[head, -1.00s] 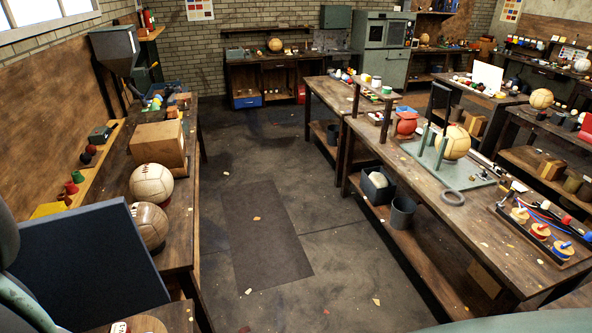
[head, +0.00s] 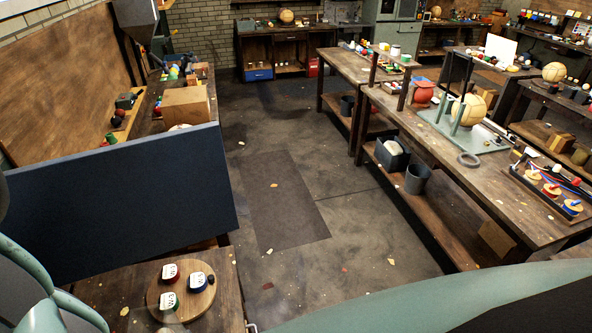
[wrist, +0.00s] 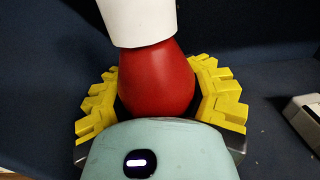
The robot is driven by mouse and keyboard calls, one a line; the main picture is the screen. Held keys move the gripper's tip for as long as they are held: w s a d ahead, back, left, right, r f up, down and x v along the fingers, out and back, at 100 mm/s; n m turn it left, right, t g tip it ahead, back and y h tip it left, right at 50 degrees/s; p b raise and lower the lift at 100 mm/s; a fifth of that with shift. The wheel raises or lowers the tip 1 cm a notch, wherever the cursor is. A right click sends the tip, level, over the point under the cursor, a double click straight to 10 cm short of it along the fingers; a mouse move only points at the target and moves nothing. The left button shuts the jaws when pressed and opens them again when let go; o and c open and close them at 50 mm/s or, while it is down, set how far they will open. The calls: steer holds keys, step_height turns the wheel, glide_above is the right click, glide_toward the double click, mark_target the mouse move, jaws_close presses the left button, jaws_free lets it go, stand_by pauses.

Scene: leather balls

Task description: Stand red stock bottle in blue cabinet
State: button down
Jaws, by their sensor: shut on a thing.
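In the wrist view, my gripper (wrist: 158,84) has its yellow fingers closed on both sides of a red bottle (wrist: 155,80). The bottle has a rounded red body and a white upper part (wrist: 138,20), cut by the top edge of the picture. Its lower part is hidden by my own wrist housing. My gripper and the bottle do not show in the head view. I cannot pick out a blue cabinet for certain. A dark blue upright panel (head: 125,200) stands at the left of the head view, and I cannot tell what it belongs to.
A round wooden board (head: 180,292) with several small labelled tins sits on a near table (head: 100,290). A long workbench (head: 440,130) runs along the right, with balls and tools. A bench with a blue drawer (head: 258,74) stands at the back. The floor (head: 330,190) between is mostly open.

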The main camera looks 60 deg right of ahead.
steer(key=shift+f+b, duration=0.3)
steer(key=shift+f, duration=0.65)
steer(key=shift+f, duration=0.2)
steer(key=c, duration=0.6)
jaws_free()
steer(key=shift+s+r, duration=0.1)
steer(key=shift+r, duration=0.15)
